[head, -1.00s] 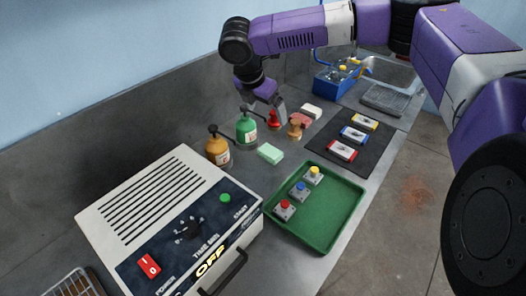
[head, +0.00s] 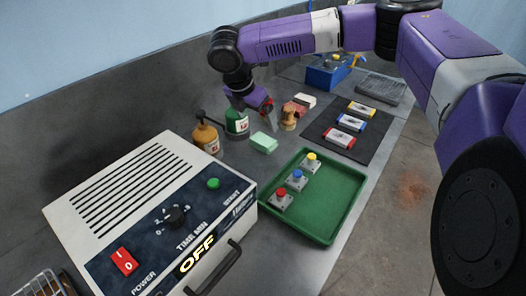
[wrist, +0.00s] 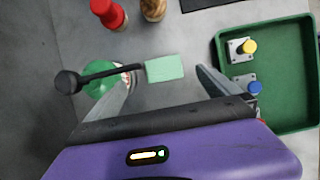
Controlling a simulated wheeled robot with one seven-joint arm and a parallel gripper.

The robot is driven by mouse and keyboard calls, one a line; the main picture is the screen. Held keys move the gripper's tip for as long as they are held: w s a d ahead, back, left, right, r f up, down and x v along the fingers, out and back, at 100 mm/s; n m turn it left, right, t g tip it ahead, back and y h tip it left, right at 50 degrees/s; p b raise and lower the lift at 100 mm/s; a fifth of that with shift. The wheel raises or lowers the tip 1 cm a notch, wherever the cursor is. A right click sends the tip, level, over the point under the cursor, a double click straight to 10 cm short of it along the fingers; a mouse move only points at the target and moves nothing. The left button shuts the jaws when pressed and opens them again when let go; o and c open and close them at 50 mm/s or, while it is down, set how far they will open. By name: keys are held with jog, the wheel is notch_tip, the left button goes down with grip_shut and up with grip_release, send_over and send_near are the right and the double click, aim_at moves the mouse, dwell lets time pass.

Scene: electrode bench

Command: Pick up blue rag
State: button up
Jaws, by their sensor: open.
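I see no rag that is plainly blue in either view. A pale mint-green block or folded cloth (head: 263,142) lies on the grey bench, left of the green tray's far end. In the wrist view the mint-green piece (wrist: 165,68) shows beyond and between my fingertips. My gripper (head: 262,118) is open and empty, above the bench near the green pump bottle (head: 237,121). In the wrist view my gripper (wrist: 162,82) has the green bottle (wrist: 100,80) beside its left finger. Folded pink-red (head: 295,108) and white (head: 306,100) pieces lie farther back.
An orange pump bottle (head: 206,137) and a wooden-looking stamp (head: 289,118) stand close by. A green tray (head: 325,215) holds red, blue and yellow buttons. A white machine (head: 150,215) reading OFF fills the front left. A dark mat (head: 325,124) with labelled boxes lies behind.

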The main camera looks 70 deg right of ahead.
aim_at(263, 139)
jog(key=shift+a+f+x, duration=0.1)
jog(key=shift+a+x, duration=0.1)
jog(key=shift+x, duration=1.35)
jog(key=shift+a+f+x, duration=0.1)
jog(key=shift+a+x, duration=0.1)
jog(key=shift+x, duration=1.35)
jog(key=shift+a+x, duration=0.15)
jog(key=shift+x, duration=1.4)
jog(key=shift+c, duration=0.2)
jog(key=c, duration=1.5)
jog(key=shift+o, duration=0.2)
notch_tip(263, 139, up, 7)
jog(key=shift+f, duration=0.2)
jog(key=s+a+b, duration=0.1)
jog(key=s+a, duration=0.2)
jog(key=s, duration=0.2)
jog(key=s+a, duration=0.2)
jog(key=s, duration=0.3)
jog(key=s+a+b, duration=0.1)
jog(key=s+a, duration=0.2)
jog(key=s, duration=0.3)
jog(key=shift+a+r+b, duration=0.2)
jog(key=shift+a+b, duration=0.1)
